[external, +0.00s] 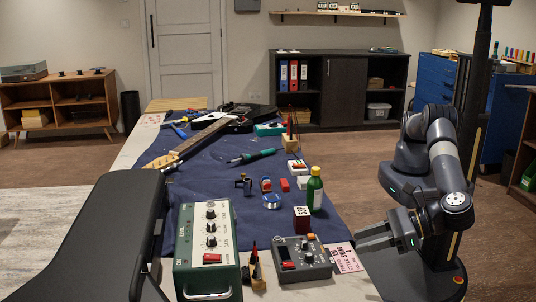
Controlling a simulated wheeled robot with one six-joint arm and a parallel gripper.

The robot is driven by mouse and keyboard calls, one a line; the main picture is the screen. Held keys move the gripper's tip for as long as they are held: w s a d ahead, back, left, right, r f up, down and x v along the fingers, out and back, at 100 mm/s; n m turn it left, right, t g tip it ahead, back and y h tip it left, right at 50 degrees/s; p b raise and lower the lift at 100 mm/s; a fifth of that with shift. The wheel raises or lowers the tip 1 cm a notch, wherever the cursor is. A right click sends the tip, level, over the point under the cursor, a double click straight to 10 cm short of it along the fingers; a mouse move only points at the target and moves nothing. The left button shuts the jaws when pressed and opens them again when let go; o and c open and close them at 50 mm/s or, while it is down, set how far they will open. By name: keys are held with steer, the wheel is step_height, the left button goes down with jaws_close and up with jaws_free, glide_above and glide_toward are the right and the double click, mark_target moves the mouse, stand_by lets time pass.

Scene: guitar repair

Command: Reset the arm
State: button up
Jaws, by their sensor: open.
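My arm stands at the right of the external view, bent down with its end low beside the front right corner of the workbench. My gripper (374,238) points left toward the bench. Its two fingers are apart, and I see nothing between them. It is to the right of a dark grey control box (302,260) with knobs and a pink printed card (345,258), apart from the box. Whether a finger touches the card or bench top cannot be told.
The bench has a blue cloth (215,180). A green bottle (314,190), a dark red box (301,219) and a green amplifier (207,248) stand near its front. A guitar (205,138) lies farther back. Floor between bench and blue cabinet (436,80) is clear.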

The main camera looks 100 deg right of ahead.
mark_target(312, 254)
stand_by(0.3)
steer(key=x, duration=1)
steer(key=shift+w+d+f, duration=0.1)
steer(key=shift+w+f, duration=0.1)
steer(key=shift+w, duration=0.15)
steer(key=shift+s+p, duration=0.1)
steer(key=shift+p, duration=0.2)
steer(key=shift+s+r, duration=0.1)
steer(key=shift+s, duration=0.15)
steer(key=v, duration=1)
steer(key=x, duration=1.1)
steer(key=shift+s+r+n+y+p, duration=0.2)
steer(key=shift+n+y+p, duration=0.1)
steer(key=shift+y, duration=0.1)
steer(key=shift+n+y+p, duration=0.3)
steer(key=shift+y+p, duration=0.05)
steer(key=shift+y, duration=0.05)
